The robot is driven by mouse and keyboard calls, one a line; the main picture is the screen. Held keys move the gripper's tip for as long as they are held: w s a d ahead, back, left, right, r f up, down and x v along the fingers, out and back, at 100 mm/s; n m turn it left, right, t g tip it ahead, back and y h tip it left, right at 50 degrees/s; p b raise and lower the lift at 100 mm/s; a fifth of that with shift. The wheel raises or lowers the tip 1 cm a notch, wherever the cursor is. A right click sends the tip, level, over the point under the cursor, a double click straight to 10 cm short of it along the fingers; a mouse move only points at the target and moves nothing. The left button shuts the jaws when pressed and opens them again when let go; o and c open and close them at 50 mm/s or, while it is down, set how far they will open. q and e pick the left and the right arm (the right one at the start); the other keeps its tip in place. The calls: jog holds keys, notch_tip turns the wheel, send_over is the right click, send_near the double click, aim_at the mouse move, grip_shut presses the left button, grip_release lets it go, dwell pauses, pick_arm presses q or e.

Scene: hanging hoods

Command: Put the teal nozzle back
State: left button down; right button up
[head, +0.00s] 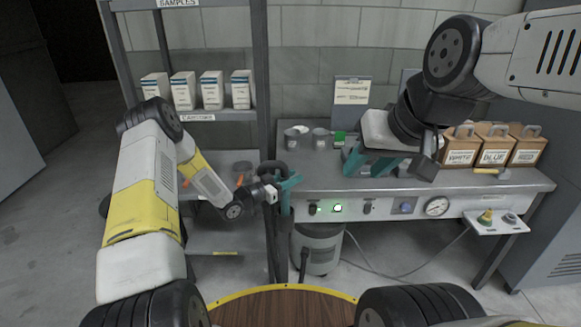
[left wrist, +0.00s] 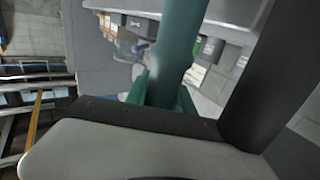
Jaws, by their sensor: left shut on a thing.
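My left gripper (head: 290,183) is in front of the bench's left front corner, with its teal fingers shut on the teal nozzle (head: 285,204). The nozzle shows as a narrow upright piece below the fingers, beside a dark hose (head: 272,225). In the left wrist view the teal nozzle (left wrist: 176,45) is a smooth tube running up from between the fingers (left wrist: 163,95). Its far end is out of that view. My right gripper (head: 368,166) hangs over the bench with its teal fingers apart and nothing seen between them. I cannot make out the nozzle's holder.
The steel bench (head: 450,186) carries metal cans (head: 320,138) and labelled boxes (head: 495,157). Its front has knobs and a gauge (head: 437,206). A grey canister (head: 318,250) stands below. A shelf rack (head: 261,80) rises at left. A small side tray (head: 497,228) juts out at right.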

pick_arm(q)
jog(key=c, duration=1)
grip_release()
jog(key=v, duration=0.7)
jog(key=shift+s+a, duration=0.25)
jog(key=shift+a, duration=0.05)
jog(key=shift+a, duration=0.1)
